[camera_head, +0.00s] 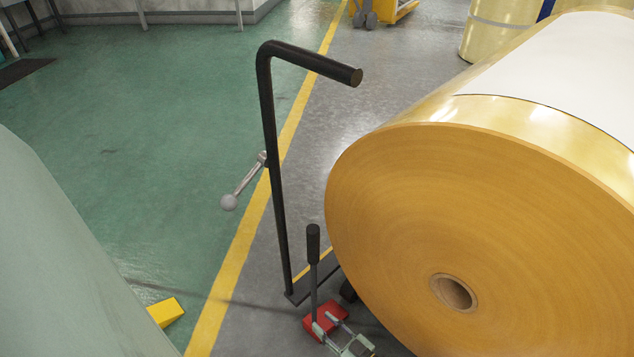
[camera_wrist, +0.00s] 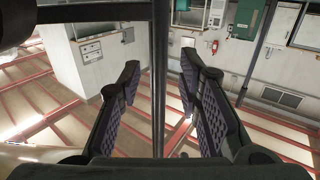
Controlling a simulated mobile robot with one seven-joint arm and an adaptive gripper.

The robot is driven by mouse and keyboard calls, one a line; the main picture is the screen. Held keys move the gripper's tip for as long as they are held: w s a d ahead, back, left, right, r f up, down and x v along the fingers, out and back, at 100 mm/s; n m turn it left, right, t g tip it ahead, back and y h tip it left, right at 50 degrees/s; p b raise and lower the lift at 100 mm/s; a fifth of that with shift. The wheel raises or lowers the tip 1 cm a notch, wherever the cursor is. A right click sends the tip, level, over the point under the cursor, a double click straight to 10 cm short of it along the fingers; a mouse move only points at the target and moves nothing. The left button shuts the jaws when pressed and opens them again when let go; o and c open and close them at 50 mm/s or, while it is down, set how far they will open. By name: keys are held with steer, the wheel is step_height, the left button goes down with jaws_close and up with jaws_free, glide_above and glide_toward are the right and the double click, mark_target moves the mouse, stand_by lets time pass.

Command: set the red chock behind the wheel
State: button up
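The red chock (camera_head: 327,314) is low in the head view, on the grey floor beside the big roll. A thin rod with a black grip (camera_head: 313,243) stands up from it. A small dark wheel-like part (camera_head: 348,291) shows just behind the chock, mostly hidden by the roll. My gripper (camera_wrist: 160,72) is open in the wrist view, with a dark upright pole (camera_wrist: 160,115) between its fingers and a gap on each side. I cannot tell which pole this is. In the head view, pale metal parts (camera_head: 350,340) lie at the chock's front; I cannot tell whether they are my gripper.
The large brown-ended roll (camera_head: 400,210) fills the right side. A tall black bent handle (camera_head: 275,170) rises left of it. A yellow wedge (camera_head: 165,312) lies on the floor. The green floor (camera_head: 150,130) beyond the yellow line is mostly clear.

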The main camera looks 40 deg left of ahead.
steer(key=d, duration=0.7)
steer(key=shift+s+d, duration=0.25)
steer(key=shift+d, duration=0.1)
